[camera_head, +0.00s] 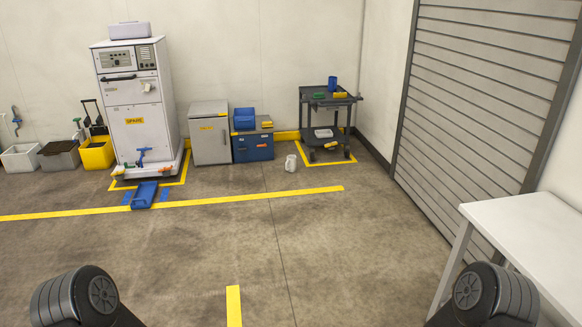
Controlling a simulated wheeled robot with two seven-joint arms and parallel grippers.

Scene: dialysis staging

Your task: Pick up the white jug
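A small white jug (290,163) stands on the concrete floor in the head view, right of the blue cabinet and left of the dark cart. It is well ahead of me, beyond the long yellow floor line. Parts of my two arms show at the bottom left and bottom right corners. Neither gripper is in view, and nothing of mine is near the jug.
A tall white machine (134,105), a grey cabinet (210,145) and a blue cabinet (253,146) line the back wall. A dark cart (329,110) stands right of the jug. A white table (535,235) is at right. The floor between me and the jug is clear.

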